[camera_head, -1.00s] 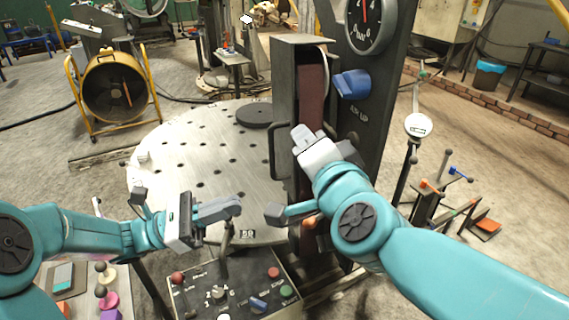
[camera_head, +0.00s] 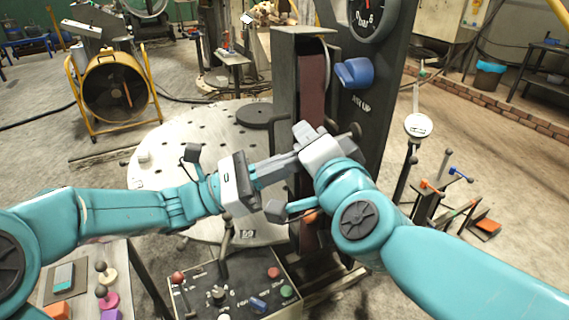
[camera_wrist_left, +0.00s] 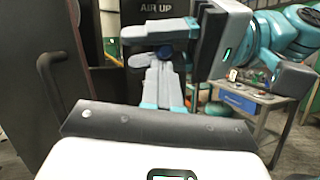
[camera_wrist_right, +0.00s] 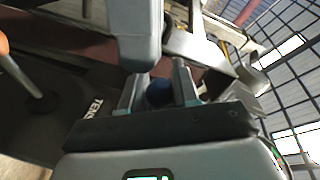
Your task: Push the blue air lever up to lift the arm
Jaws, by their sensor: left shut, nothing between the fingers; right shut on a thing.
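A dark panel (camera_head: 390,95) carries a big blue handle (camera_head: 354,73) above the words AIR UP. A dark blue ball-shaped knob (camera_wrist_right: 160,92) sits between my right gripper's fingers, below the AIR UP words in the left wrist view (camera_wrist_left: 165,52). I cannot tell how its stem is set. My right gripper (camera_head: 305,132) is in front of the belt unit and hides the knob in the head view. My left gripper (camera_head: 292,162) is shut and empty, its fingers right beside the right gripper; I cannot tell whether they touch.
A pressure gauge (camera_head: 374,14) tops the panel. A round perforated table (camera_head: 185,150) stands behind my left arm. A control box (camera_head: 235,285) with knobs is in front. A stand with small levers (camera_head: 432,195) is at the right.

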